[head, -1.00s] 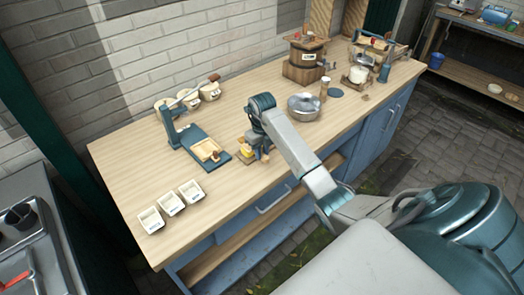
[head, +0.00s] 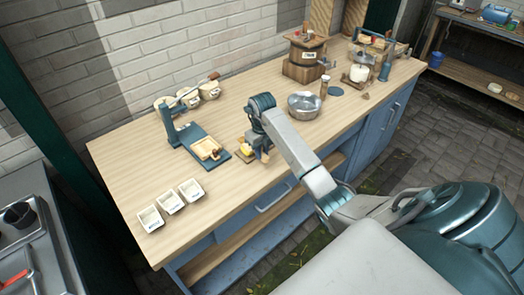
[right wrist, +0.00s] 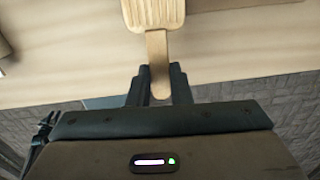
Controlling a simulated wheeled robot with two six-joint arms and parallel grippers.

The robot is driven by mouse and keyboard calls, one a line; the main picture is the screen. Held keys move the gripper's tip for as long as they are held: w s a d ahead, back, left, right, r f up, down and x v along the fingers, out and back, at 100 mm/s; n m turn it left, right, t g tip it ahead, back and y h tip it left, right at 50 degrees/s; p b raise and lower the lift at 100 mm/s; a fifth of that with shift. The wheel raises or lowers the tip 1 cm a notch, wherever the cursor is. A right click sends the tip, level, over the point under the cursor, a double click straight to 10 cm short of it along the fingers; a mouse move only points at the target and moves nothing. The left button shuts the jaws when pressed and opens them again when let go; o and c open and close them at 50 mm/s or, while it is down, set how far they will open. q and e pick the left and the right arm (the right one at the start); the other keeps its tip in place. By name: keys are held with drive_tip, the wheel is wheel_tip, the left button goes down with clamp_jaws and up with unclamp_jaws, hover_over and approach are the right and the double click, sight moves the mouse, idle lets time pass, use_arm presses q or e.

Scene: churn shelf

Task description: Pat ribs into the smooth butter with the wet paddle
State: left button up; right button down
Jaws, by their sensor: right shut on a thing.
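In the right wrist view the gripper (right wrist: 159,82) is shut on the handle of a wooden paddle (right wrist: 155,14), whose ribbed face shows at the top edge. My left gripper is not in view.
Three small white tubs (head: 170,203) sit at the front left. A metal bowl (head: 303,106) and a wooden churn (head: 305,62) stand to the right.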

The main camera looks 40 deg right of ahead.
drive_tip(key=shift+f+b, duration=0.35)
drive_tip(key=shift+f, duration=0.15)
idle(1.2)
drive_tip(key=shift+r+p, duration=0.65)
drive_tip(key=shift+r, duration=0.25)
drive_tip(key=shift+r+p, duration=1.65)
drive_tip(key=shift+r, duration=1.05)
drive_tip(key=shift+f, duration=0.1)
